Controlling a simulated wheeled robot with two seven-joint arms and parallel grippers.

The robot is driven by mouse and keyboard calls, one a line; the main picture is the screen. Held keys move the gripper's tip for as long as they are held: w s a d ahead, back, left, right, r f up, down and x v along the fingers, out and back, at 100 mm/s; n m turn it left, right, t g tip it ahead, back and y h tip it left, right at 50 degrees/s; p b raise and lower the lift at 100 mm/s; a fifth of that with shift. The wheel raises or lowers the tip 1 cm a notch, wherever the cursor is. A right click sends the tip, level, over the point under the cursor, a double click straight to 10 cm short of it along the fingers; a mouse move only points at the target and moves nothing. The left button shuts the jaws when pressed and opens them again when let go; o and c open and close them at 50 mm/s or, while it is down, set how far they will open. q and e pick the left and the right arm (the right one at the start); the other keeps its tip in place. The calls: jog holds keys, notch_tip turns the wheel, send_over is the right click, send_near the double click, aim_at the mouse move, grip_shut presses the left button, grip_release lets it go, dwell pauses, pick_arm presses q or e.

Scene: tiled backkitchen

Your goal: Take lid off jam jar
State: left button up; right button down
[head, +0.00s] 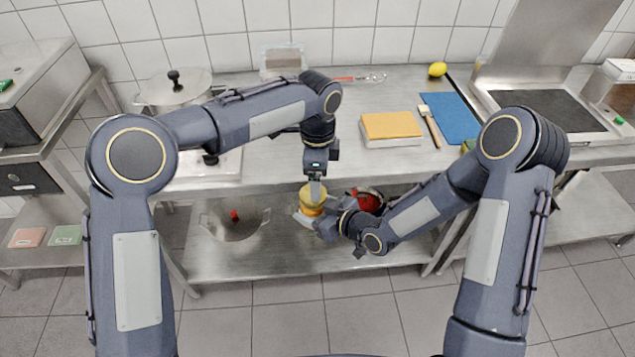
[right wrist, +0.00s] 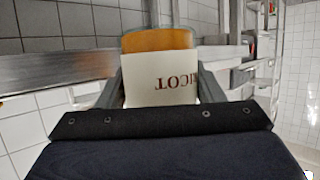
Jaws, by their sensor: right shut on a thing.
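The jam jar (head: 307,209) is orange with a white label and is held off the floor in front of the table's front edge. My right gripper (head: 318,219) is shut on its body from the right. In the right wrist view the jar (right wrist: 158,42) sits between the two fingers, its label lettering "ICOT" upside down. My left gripper (head: 317,188) points straight down at the jar's yellowish top, where the lid would be. The lid is too small and covered to make out, and I cannot tell whether the left fingers grip it.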

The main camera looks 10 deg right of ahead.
aim_at(313, 208)
pick_arm(q)
jog(key=shift+r, duration=0.35)
jog(key=shift+c, duration=0.3)
jog(key=shift+a+r+m, duration=0.1)
jog(key=shift+r+m, duration=0.35)
jog(key=shift+m, duration=0.55)
jog(key=m, duration=0.1)
jog(key=r+m, duration=0.2)
jog(key=m, duration=0.1)
jog(key=shift+s+a, duration=0.15)
jog(key=shift+a, duration=0.2)
jog(key=shift+f+m, duration=0.1)
jog(key=shift+m, duration=0.2)
notch_tip(313, 208, down, 8)
jog(key=shift+r, duration=0.2)
